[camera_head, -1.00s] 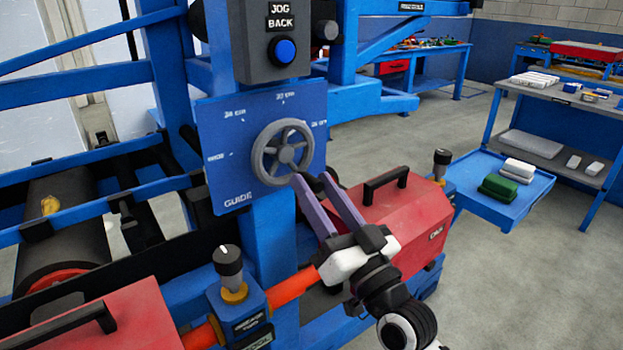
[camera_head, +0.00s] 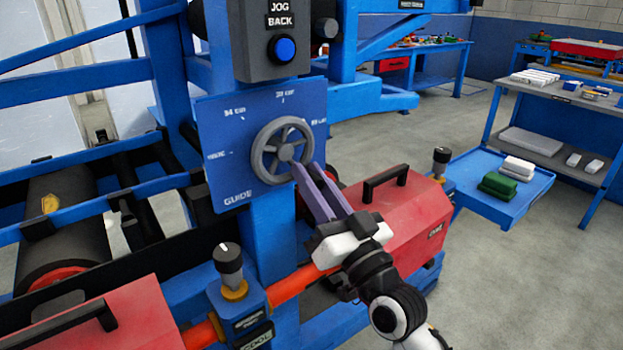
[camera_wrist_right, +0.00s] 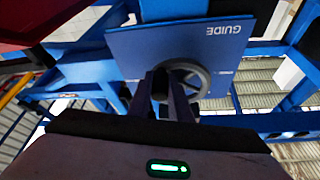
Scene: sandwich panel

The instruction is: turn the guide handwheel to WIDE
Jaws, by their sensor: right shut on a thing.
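The guide handwheel (camera_head: 263,140) is a grey spoked wheel on the blue GUIDE panel (camera_head: 223,180). Marks with small print run around it, too blurred to read fully; which mark the wheel stands at I cannot tell. My right gripper (camera_head: 303,168) reaches up from the lower right, its purple fingers shut on the wheel's lower right part. In the right wrist view the fingers (camera_wrist_right: 173,85) overlap the handwheel (camera_wrist_right: 198,76) and hide part of its rim, below the upside-down GUIDE lettering. My left gripper is not in view.
A grey box with a blue JOG BACK button (camera_head: 282,49) sits above the panel. A red cover with a black handle (camera_head: 400,215) lies right of my gripper. A black knob (camera_head: 228,262) stands at lower left.

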